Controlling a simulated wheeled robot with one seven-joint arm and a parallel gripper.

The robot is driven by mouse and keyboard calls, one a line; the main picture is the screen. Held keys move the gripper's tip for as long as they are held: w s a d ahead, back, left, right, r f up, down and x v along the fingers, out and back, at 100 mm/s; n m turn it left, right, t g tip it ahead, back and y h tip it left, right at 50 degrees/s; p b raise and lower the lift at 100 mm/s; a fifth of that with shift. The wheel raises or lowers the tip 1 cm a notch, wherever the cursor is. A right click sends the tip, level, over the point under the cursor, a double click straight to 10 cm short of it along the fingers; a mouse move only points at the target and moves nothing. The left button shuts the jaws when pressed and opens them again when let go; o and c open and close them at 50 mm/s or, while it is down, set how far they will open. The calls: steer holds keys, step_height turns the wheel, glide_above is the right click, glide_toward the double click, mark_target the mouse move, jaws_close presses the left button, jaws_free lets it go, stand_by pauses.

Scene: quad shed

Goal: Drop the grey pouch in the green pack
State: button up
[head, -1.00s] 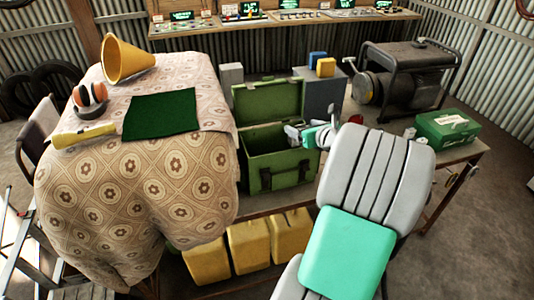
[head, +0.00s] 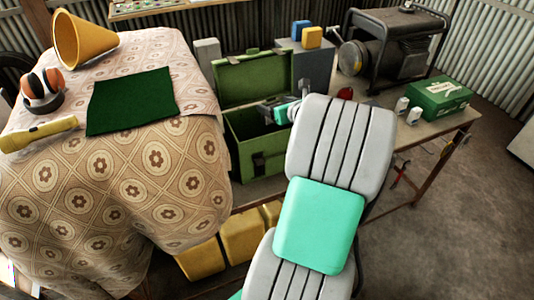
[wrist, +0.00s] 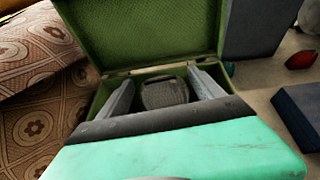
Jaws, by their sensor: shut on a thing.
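The green pack (head: 232,140) is an open box-like case with its lid raised at the back and latches on its front. It stands on the bench and also shows in the wrist view (wrist: 140,30). My gripper (head: 268,108) is over the pack's open mouth. In the wrist view my gripper (wrist: 164,90) has its two grey fingers on either side of the dark grey pouch (wrist: 165,93), holding it over or just within the opening. The pack's floor is mostly hidden, and the pouch cannot be made out in the head view.
A cloth-covered table (head: 110,190) with a yellow cone (head: 82,40), earmuffs and a torch stands at left. A green first-aid box (head: 440,98), small white items and a generator (head: 395,50) are at right. Yellow cans (head: 240,238) sit below the bench.

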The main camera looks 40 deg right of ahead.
mark_target(287, 130)
steer(key=o, duration=1.4)
steer(key=shift+o, duration=0.2)
steer(key=v, duration=0.8)
steer(key=shift+w+r+b, duration=0.1)
steer(key=shift+b, duration=0.25)
